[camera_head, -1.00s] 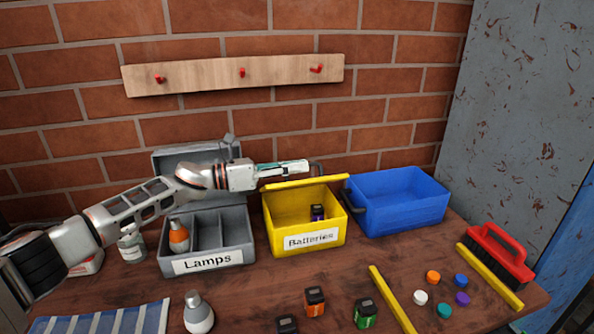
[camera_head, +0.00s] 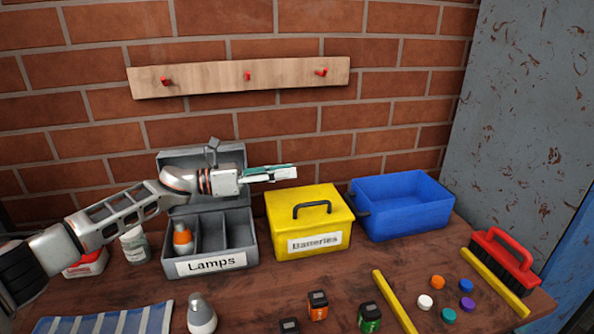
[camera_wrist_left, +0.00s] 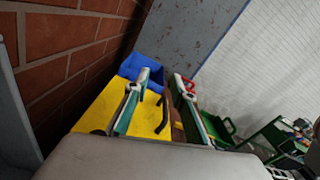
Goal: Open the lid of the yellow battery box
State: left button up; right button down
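The yellow battery box (camera_head: 275,239) stands in the middle of the table with a "Batteries" label on its front. Its yellow lid (camera_head: 290,203) lies down over the box, so the inside is hidden. A black handle (camera_head: 312,208) is on top of the lid. My left gripper (camera_head: 293,173) is in the air above and behind the box's left part, clear of the lid. In the left wrist view its two fingers (camera_wrist_left: 158,102) are apart and empty, with the yellow lid (camera_wrist_left: 148,118) and its dark handle (camera_wrist_left: 165,112) beyond them. My right gripper is not in view.
A grey "Lamps" box (camera_head: 250,256) with its lid up stands left of the yellow box. A blue bin (camera_head: 410,217) stands close on the right. Several small batteries, coloured caps and a red brush (camera_head: 500,255) lie in front and to the right.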

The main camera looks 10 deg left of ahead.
pick_arm(q)
jog(key=v, duration=0.7)
jog(key=shift+a, duration=0.3)
jog(key=shift+s, duration=0.1)
